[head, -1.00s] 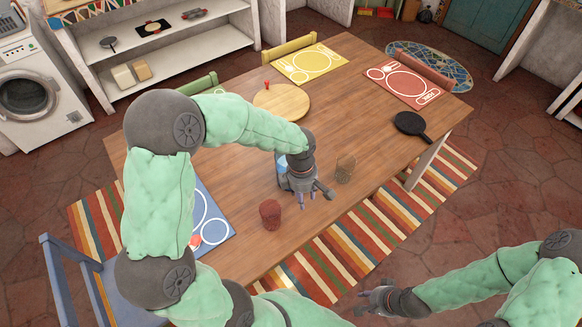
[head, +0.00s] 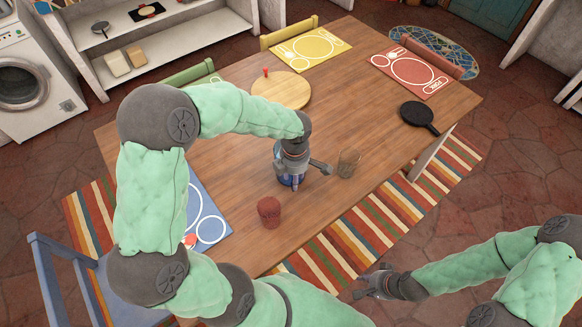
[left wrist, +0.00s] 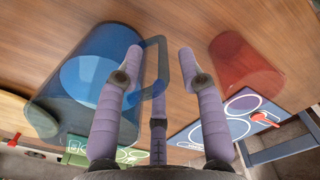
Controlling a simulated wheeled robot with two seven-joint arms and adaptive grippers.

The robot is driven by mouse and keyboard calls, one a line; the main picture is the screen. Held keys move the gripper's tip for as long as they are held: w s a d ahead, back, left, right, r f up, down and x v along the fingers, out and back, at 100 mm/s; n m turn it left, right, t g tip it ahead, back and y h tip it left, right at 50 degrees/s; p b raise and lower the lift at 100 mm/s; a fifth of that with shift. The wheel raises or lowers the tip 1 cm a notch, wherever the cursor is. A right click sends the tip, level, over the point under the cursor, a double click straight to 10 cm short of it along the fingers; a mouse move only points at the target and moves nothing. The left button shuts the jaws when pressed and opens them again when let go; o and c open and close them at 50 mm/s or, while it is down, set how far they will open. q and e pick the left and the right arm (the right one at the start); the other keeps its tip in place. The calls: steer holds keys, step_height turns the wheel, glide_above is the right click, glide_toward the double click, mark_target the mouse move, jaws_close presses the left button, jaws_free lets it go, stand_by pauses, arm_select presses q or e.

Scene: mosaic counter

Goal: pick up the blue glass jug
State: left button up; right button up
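The blue glass jug (head: 289,182) stands on the wooden table, mostly hidden behind my left gripper (head: 304,168) in the head view. In the left wrist view the jug (left wrist: 75,85) fills the left side, with its handle (left wrist: 161,62) toward the middle. My left gripper (left wrist: 161,62) has its purple fingers apart, one on each side of the handle; I cannot tell whether they touch it. My right gripper (head: 368,283) is open and empty, out past the table's front edge.
A red cup (head: 269,212) stands close in front of the jug, and a clear glass (head: 348,163) to its right. A round wooden board (head: 281,90) lies behind. A black pan (head: 418,113) is at the right. The table between board and pan is clear.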

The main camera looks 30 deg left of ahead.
mark_target(293, 191)
arm_select(q)
step_height(293, 191, down, 4)
steer(key=shift+s+f+b, duration=0.15)
steer(key=shift+f+b, duration=0.05)
steer(key=shift+b, duration=0.5)
jaws_close()
steer(key=shift+a+r, duration=0.1)
steer(key=shift+r, duration=0.05)
steer(key=shift+r+p, duration=0.35)
steer(key=shift+r, duration=0.2)
step_height(293, 191, up, 2)
steer(key=shift+r+p, duration=0.2)
steer(key=shift+p, duration=0.35)
steer(key=s+r+p, duration=0.4)
steer(key=s+r, duration=0.5)
steer(key=s, duration=0.4)
steer(key=shift+s+d+r, duration=0.25)
steer(key=shift+s+d, duration=0.15)
steer(key=shift+d, duration=0.05)
